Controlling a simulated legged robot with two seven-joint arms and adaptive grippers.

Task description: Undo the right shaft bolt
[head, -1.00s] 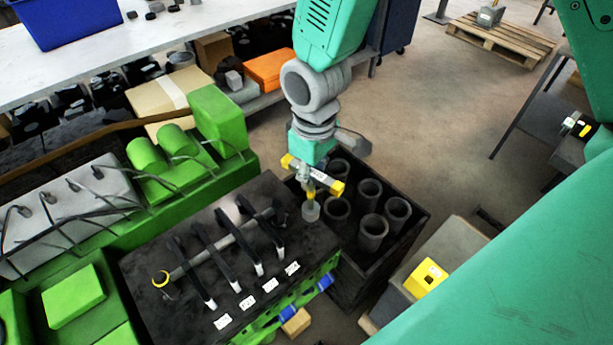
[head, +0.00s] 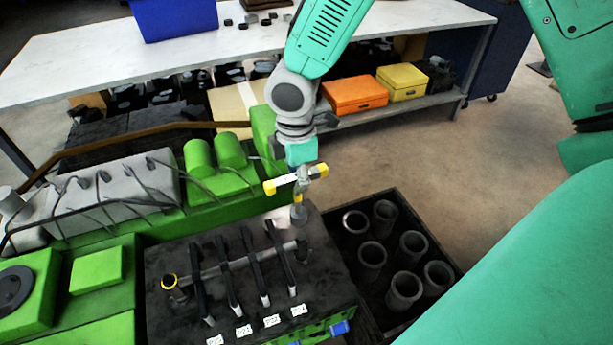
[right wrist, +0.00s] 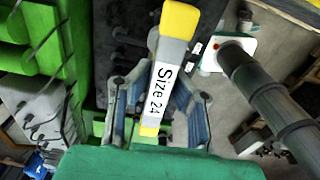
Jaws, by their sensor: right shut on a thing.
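My right gripper (head: 300,170) is shut on a socket wrench with yellow ends (head: 283,184), labelled "Size 24" in the right wrist view (right wrist: 160,88). Its socket (head: 299,214) points down at the back right of a black engine block (head: 225,312), close to the right end of a grey shaft (head: 236,263). I cannot make out the right shaft bolt, nor whether the socket touches anything. My left gripper is not in view.
A black crate (head: 443,252) with several grey cylinder liners stands right of the block. Green engine parts (head: 98,270) lie left. Behind is a white table (head: 90,62) with a blue bin (head: 175,18); orange (head: 355,95) and yellow (head: 402,82) boxes sit below. Open floor lies at right.

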